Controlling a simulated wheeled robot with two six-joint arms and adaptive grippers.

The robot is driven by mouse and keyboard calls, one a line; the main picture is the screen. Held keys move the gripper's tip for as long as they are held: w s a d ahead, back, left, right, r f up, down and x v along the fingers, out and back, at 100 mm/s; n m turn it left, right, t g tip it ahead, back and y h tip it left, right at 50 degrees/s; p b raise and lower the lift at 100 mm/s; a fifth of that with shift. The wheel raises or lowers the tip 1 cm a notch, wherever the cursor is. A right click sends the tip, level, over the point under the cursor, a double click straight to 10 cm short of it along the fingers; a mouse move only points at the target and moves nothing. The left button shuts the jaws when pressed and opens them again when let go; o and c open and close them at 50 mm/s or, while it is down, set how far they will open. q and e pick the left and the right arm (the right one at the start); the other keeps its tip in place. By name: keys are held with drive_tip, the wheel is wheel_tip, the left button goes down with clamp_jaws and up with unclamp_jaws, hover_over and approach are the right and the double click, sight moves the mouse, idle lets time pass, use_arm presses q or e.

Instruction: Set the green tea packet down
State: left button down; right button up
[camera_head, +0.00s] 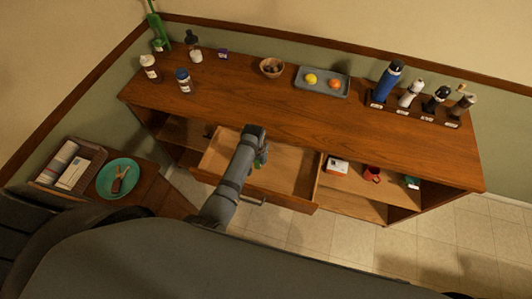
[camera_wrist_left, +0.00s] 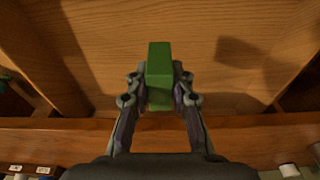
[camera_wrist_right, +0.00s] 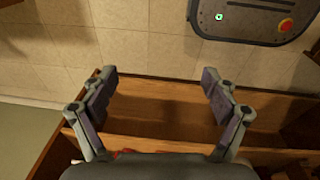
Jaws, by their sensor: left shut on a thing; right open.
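The green tea packet (camera_head: 262,160) is a small green block. My left gripper (camera_head: 260,162) is shut on it, over the open wooden drawer (camera_head: 292,172). In the left wrist view the packet (camera_wrist_left: 159,75) stands out between the two fingers, with bare wood of the drawer floor (camera_wrist_left: 225,85) beyond it and a shadow on the wood at right. The packet seems clear of the wood, but the exact gap is hard to tell. My right gripper (camera_wrist_right: 158,80) is open and empty in the right wrist view; the head view does not show it.
The counter (camera_head: 250,100) bears bottles at left, a bowl (camera_head: 272,67), a grey tray (camera_head: 322,92) with fruit and a rack of bottles at right. An open shelf (camera_head: 350,190) right of the drawer holds a red mug (camera_head: 371,173) and a box. The visible drawer floor looks empty.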

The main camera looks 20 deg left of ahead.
sight(259, 162)
use_arm(q)
drive_tip(key=shift+f+b, duration=0.65)
drive_tip(key=shift+b, duration=0.05)
drive_tip(key=shift+w+a+f+b, duration=0.1)
drive_tip(key=shift+w+f+b, duration=0.05)
drive_tip(key=shift+f+b, duration=0.75)
wheel_tip(259, 162, down, 4)
drive_tip(key=b, duration=0.4)
drive_tip(key=shift+w+b, duration=0.1)
drive_tip(key=shift+b, duration=0.25)
drive_tip(key=shift+r, duration=0.1)
wheel_tip(259, 162, down, 4)
drive_tip(key=b, duration=0.4)
drive_tip(key=shift+r, duration=0.25)
use_arm(e)
wheel_tip(259, 162, down, 12)
drive_tip(key=s, duration=0.1)
drive_tip(key=shift+s+d, duration=0.15)
drive_tip(key=shift+s, duration=0.15)
use_arm(q)
drive_tip(key=shift+f, duration=0.1)
